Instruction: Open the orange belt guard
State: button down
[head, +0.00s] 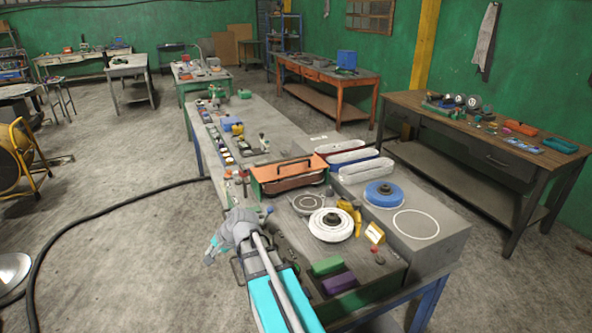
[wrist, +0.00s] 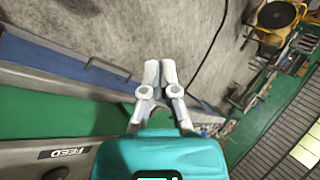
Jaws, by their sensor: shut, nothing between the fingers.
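The orange belt guard (head: 268,184) sits on the long workbench in the head view, near the middle, with a dark handle on its top. I cannot tell whether it is fully down. My gripper (head: 210,252) is in front and to the left of the guard, beyond the bench's left edge and apart from the guard. In the wrist view my gripper (wrist: 160,72) has its grey fingers together with nothing between them. The guard does not show in the wrist view.
White and blue round pads (head: 331,224) and a yellow bracket stand right of the guard. Red and white slotted trays (head: 340,146) are behind it. The concrete floor (head: 120,250) at left is open, crossed by a black cable.

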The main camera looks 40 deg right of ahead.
jog(key=w+d+r+m+t+b, duration=0.1)
jog(key=w+d+m+t, duration=0.1)
jog(key=w+d+m, duration=0.3)
jog(key=w+d+r+m+t+h+b, duration=0.1)
jog(key=d+r+m+t, duration=0.15)
jog(key=d, duration=0.45)
jog(key=w+d+r+m+t+b, duration=0.1)
jog(key=w+d+m+t, duration=0.2)
jog(key=d+m, duration=0.25)
jog(key=m+t+h+b, duration=0.35)
jog(key=m+h, duration=0.45)
jog(key=m, duration=0.7)
send_near(295, 173)
notch_tip(295, 173, up, 4)
jog(key=shift+s+d+f+p, duration=0.1)
jog(key=shift+d+p, duration=0.1)
jog(key=shift+p, duration=0.1)
jog(key=shift+x, duration=4.9)
jog(key=shift+a+r, duration=0.1)
jog(key=shift+r, duration=0.25)
jog(key=shift+a+t, duration=0.1)
jog(key=shift+t, duration=0.2)
